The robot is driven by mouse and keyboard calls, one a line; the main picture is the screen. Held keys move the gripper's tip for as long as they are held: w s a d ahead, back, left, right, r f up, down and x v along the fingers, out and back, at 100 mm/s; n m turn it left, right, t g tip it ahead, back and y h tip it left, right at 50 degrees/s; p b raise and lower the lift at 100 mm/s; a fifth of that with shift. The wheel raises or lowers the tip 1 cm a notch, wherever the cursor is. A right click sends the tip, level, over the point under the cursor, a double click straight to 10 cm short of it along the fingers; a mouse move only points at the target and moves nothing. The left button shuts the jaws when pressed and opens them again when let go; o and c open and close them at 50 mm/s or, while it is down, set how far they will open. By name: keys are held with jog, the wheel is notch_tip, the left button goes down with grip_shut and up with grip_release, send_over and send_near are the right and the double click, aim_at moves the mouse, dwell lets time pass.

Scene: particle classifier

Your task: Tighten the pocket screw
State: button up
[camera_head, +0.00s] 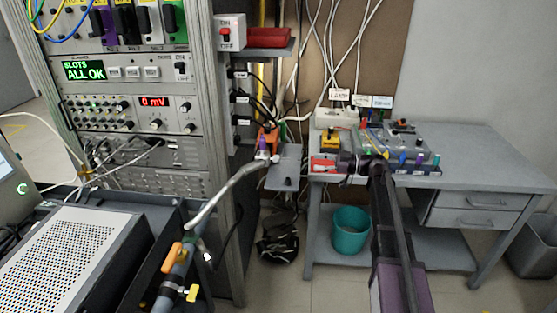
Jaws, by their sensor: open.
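I cannot make out the pocket screw in this view; it is too small or hidden. My gripper (352,163) is small and dark at the end of my arm, over the front part of the grey workbench (465,158). It is open, and I see nothing held in it. My gripper and arm hide part of the bench top.
A red box (323,165) and a yellow box (330,140) sit at the bench's left. A teal bucket (350,231) stands on its lower shelf. The instrument rack (135,100) and a pipe with an orange valve handle (172,257) are at left. The bench's right side is clear.

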aim_at(277, 159)
jog(key=a, duration=1.3)
jog(key=shift+w+a, duration=0.35)
jog(key=shift+w, duration=0.05)
grip_shut()
